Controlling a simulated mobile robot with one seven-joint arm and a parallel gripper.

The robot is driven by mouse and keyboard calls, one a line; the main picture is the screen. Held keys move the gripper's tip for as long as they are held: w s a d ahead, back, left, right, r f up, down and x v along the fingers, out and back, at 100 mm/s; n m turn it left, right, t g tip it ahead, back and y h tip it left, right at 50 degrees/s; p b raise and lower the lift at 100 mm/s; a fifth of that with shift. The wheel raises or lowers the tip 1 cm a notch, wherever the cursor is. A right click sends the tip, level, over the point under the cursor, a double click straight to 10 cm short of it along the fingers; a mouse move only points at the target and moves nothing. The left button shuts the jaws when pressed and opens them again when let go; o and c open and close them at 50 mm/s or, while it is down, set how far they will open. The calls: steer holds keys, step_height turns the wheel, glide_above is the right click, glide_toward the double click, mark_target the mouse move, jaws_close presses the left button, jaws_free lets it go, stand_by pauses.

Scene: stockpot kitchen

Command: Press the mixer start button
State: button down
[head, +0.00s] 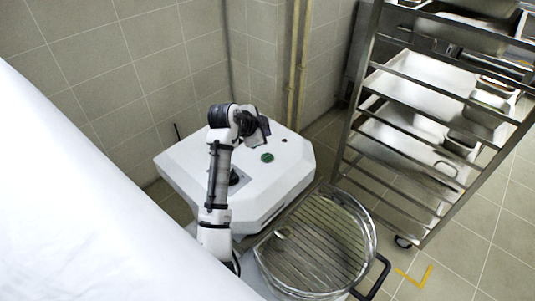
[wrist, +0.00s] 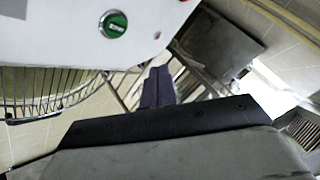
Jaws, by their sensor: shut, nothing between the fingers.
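The mixer (head: 185,165) is a white machine with a flat top, standing against the tiled wall. Its round green button (head: 267,157) is on the top panel. The green button also shows in the wrist view (wrist: 113,23), with pale lettering, at the upper left. My gripper (head: 264,132) is above the top panel, a little behind the green button in the head view. Its closed dark fingers (wrist: 158,88) show in the wrist view, below and right of the button and apart from it in the picture. Nothing shows between them.
A wire-guarded bowl (head: 320,245) is at the mixer's front. A steel rack (head: 352,130) with trays stands to the right. Pale pipes (head: 297,70) run down the wall corner. Open floor lies at the lower right.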

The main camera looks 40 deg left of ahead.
mark_target(265, 158)
step_height(265, 158, down, 7)
steer(key=b, duration=0.4)
steer(key=shift+f, duration=0.2)
steer(key=shift+f, duration=0.15)
stand_by(1.6)
steer(key=shift+f+b, duration=0.3)
steer(key=shift+b, duration=0.15)
